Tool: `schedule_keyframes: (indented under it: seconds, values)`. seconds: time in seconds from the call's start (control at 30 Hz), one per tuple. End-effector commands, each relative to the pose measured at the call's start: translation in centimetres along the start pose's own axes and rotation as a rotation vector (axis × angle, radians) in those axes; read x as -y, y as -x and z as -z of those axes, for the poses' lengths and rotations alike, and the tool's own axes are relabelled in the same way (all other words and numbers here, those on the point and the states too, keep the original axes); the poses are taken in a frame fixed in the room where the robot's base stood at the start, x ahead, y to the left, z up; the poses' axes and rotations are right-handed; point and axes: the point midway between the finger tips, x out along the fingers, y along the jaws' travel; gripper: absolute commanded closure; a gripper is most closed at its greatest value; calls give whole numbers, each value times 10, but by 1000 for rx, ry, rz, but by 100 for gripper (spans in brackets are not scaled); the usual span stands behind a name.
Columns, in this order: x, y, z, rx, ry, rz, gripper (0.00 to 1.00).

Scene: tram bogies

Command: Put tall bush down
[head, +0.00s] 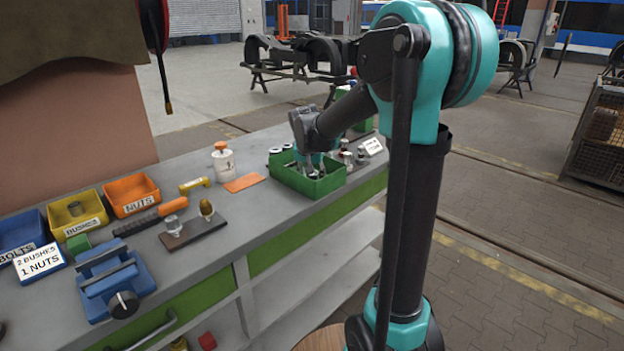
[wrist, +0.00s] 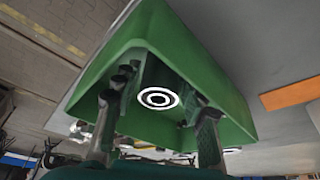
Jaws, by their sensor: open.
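A green tray (head: 322,187) stands on the bench in the head view, and its inside fills much of the wrist view (wrist: 205,70). My gripper (head: 309,172) points down into it; the fingers also show in the wrist view (wrist: 157,122), open and spread apart. Between them is a round part with a white and black ringed end (wrist: 157,98), which looks like the tall bush. I see a gap between it and each finger. Its lower body and whether it rests on the tray floor are hard to tell.
Other dark parts stand in the tray. A white jar (head: 223,160) and an orange mat (head: 243,182) are left of it. Yellow (head: 77,214) and orange (head: 132,195) bins, a blue vise (head: 115,280) and a dark board (head: 193,231) lie further left. Metal parts stand close right.

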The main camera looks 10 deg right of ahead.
Motion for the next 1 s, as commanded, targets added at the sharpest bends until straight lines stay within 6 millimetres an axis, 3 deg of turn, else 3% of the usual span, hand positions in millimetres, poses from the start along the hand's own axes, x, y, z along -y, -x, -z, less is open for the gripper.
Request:
schedule_keyframes:
  seconds: [0.17,0.6,0.8,1.0]
  values:
    - [0,20,0,0,1,0,58]
    - [0,103,0,0,1,0,58]
    - [0,119,0,0,0,0,58]
    - [0,121,0,0,0,0,58]
